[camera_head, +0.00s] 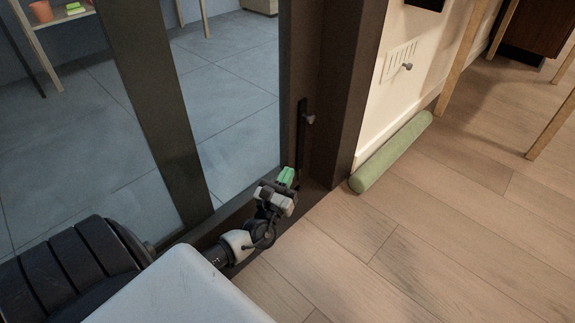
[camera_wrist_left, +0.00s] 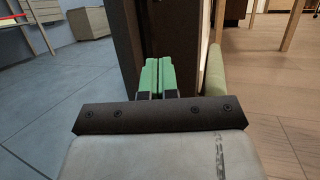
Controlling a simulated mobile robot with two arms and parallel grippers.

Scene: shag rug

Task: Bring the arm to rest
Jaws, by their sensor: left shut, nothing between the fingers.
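My left gripper (camera_head: 286,176) is low in the middle of the head view, in front of the dark door frame. Its green fingers are together with nothing between them. The fingers also show in the left wrist view (camera_wrist_left: 158,76), side by side and pointing ahead at the dark frame. My left arm reaches in from the lower left of the head view. My right gripper is in neither view.
A dark door frame (camera_head: 335,95) with a handle (camera_head: 308,119) stands just beyond the gripper. A green roll (camera_head: 392,152) lies on the wood floor by the white wall. Wooden legs (camera_head: 463,62) stand at the upper right. The wood floor (camera_head: 400,260) at lower right is clear.

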